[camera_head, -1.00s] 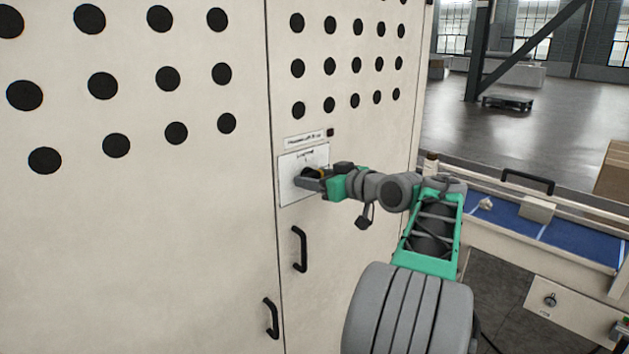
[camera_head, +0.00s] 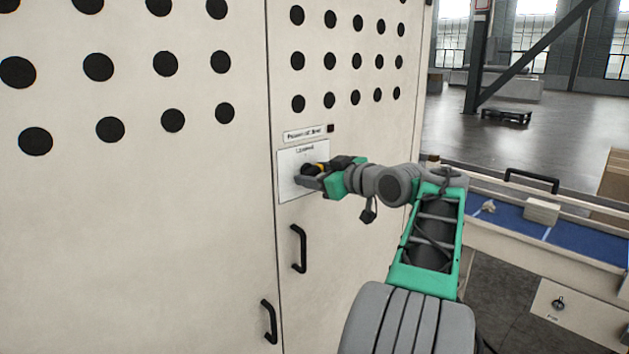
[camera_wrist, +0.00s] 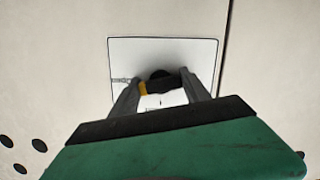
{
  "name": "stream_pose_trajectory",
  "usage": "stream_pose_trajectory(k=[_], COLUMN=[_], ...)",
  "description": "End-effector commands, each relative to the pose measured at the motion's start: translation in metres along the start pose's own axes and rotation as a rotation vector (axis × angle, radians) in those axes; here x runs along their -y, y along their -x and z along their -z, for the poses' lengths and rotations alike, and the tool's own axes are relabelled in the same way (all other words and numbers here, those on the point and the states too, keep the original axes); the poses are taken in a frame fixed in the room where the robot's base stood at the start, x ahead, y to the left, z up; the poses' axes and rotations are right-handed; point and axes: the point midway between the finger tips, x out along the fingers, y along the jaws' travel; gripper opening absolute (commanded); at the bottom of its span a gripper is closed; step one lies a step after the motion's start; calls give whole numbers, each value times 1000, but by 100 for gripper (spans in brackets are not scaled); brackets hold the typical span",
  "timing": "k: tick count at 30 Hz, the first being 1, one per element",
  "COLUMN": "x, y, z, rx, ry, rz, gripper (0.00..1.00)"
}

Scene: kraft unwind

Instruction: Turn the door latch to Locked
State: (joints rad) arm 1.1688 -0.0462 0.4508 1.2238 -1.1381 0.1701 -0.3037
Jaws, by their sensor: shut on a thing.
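The door latch (camera_head: 309,170) is a black rotary knob with a yellow part, on a white plate (camera_head: 288,178) on the right cabinet door. Lettering stands at the top of the plate, too small to read surely. My gripper (camera_head: 309,180) is at the plate, with its fingers shut on the latch. In the wrist view the latch (camera_wrist: 160,80) sits between the two grey fingers of my gripper (camera_wrist: 163,88), with the yellow part at its left. The fingers hide part of the latch, so its exact pointing direction is hard to tell.
A label strip (camera_head: 304,134) is above the plate. Black door handles (camera_head: 299,249) (camera_head: 269,322) are below it. A workbench with a blue top (camera_head: 580,237) stands at the right. The floor beyond it is largely open.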

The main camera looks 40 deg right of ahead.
Motion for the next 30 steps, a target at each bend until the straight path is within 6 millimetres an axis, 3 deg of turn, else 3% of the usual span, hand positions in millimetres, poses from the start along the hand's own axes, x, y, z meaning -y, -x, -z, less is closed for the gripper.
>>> stream_pose_trajectory(k=[30], x=[0], y=[0], z=[0], rx=[0], ry=[152], rz=[-31], gripper=[14])
